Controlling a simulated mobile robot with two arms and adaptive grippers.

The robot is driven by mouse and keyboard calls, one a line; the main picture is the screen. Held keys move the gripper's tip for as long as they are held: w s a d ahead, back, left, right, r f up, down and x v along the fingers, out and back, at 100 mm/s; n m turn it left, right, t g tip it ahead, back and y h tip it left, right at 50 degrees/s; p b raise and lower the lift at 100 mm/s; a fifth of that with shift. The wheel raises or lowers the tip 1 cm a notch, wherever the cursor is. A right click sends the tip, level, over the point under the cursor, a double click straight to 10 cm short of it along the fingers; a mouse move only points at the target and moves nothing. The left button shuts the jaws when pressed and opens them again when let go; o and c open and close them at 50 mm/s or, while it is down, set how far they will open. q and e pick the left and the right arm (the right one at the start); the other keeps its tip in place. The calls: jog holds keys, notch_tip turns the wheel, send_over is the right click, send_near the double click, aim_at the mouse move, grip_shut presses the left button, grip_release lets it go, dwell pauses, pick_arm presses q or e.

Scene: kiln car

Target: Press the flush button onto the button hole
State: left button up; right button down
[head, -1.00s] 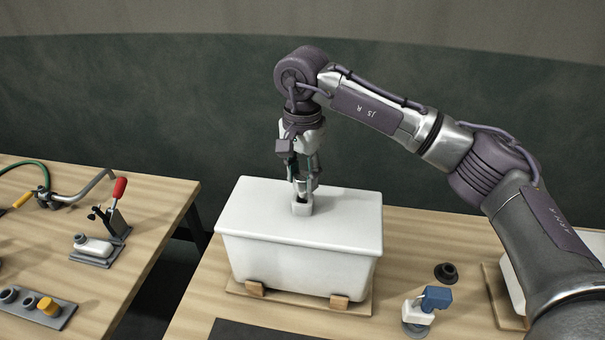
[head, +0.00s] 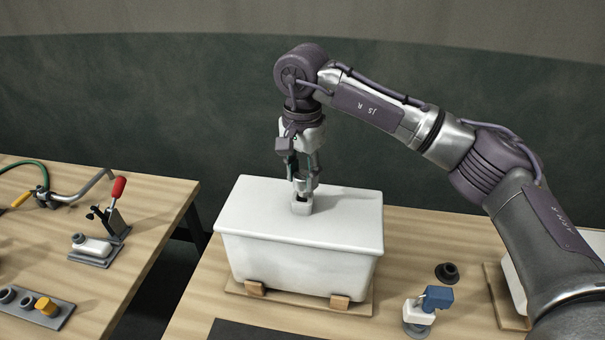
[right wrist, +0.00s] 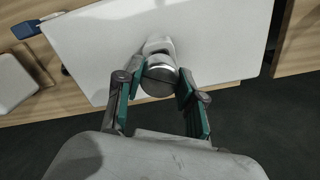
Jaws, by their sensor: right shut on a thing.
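A white cistern (head: 300,245) with a flat lid stands on a wooden base. My right gripper (head: 303,184) points down right above this block. In the right wrist view its teal-padded fingers (right wrist: 158,90) are shut on a round grey piece with a bright ring, the flush button (right wrist: 159,78). The button is in line with the block; I cannot tell whether they touch. The hole itself is hidden. My left gripper is not in view.
A dark round part (head: 446,272) and a blue-and-white fixture (head: 427,307) stand right of the cistern. A second white cistern (head: 513,285) is at the right edge. The left table holds a red-handled clamp (head: 112,212) and a grey strip with knobs (head: 38,308).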

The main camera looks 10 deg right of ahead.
aim_at(303, 187)
jog(key=shift+f+b, duration=1.3)
jog(key=shift+f, duration=0.35)
dwell(0.4)
jog(key=c, duration=0.6)
grip_release()
jog(key=shift+r, duration=0.15)
jog(key=shift+r+p, duration=2.3)
jog(key=shift+r, duration=1.65)
